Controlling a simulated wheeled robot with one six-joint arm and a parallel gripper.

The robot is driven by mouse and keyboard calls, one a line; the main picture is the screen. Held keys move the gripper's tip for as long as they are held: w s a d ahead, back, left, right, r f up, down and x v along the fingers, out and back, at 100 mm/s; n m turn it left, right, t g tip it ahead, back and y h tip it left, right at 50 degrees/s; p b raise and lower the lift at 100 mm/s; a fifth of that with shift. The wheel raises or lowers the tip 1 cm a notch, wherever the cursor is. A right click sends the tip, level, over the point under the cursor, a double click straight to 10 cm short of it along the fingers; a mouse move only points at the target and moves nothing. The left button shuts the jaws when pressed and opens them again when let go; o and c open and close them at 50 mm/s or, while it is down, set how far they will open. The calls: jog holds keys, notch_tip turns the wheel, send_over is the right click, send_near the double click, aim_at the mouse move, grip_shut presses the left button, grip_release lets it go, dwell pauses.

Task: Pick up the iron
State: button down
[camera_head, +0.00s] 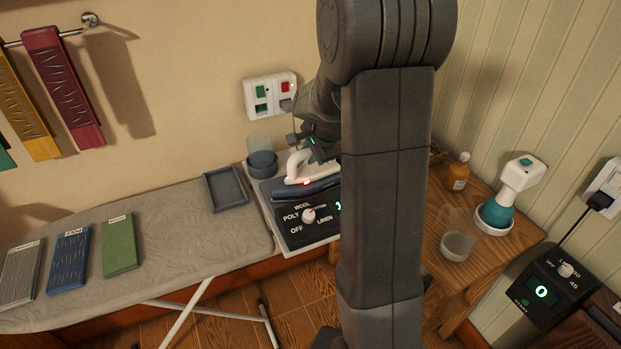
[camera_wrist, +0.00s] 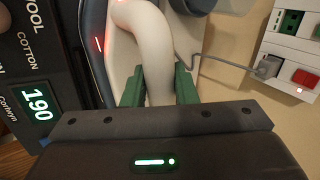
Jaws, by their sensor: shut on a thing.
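The iron (camera_head: 318,184) has a white handle and a dark blue body. It sits on its base unit at the right end of the ironing board, partly hidden behind my arm. A small red light glows on it. In the wrist view the white handle (camera_wrist: 150,45) runs between the green fingers of my gripper (camera_wrist: 158,88), which is shut on it. My gripper also shows in the head view (camera_head: 318,150). The base unit (camera_head: 283,232) has a fabric dial and a green display, which reads 190 in the wrist view (camera_wrist: 37,104).
A grey cord (camera_wrist: 225,65) runs to a wall socket (camera_wrist: 290,52) with green and red switches. A grey tray (camera_head: 226,188) and a cup (camera_head: 262,163) stand near the iron. Folded cloths (camera_head: 119,246) lie on the ironing board (camera_head: 180,225). A wooden table (camera_head: 425,262) with bottles stands right.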

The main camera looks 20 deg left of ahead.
jog(key=shift+r, duration=0.1)
notch_tip(320, 180, up, 9)
jog(key=shift+w, duration=0.1)
jog(key=shift+w+d+r, duration=0.1)
jog(key=shift+w+r, duration=0.05)
jog(key=shift+r, duration=0.05)
jog(key=shift+w+d+m, duration=0.1)
jog(key=shift+w+m, duration=0.2)
jog(key=shift+m, duration=0.1)
jog(key=shift+w+f+m+t+h, duration=0.15)
jog(key=shift+w+m+t+h, duration=0.15)
jog(key=shift+w, duration=0.05)
jog(key=shift+d+f+b, duration=0.1)
jog(key=shift+f+b, duration=2.85)
jog(key=shift+f, duration=1.55)
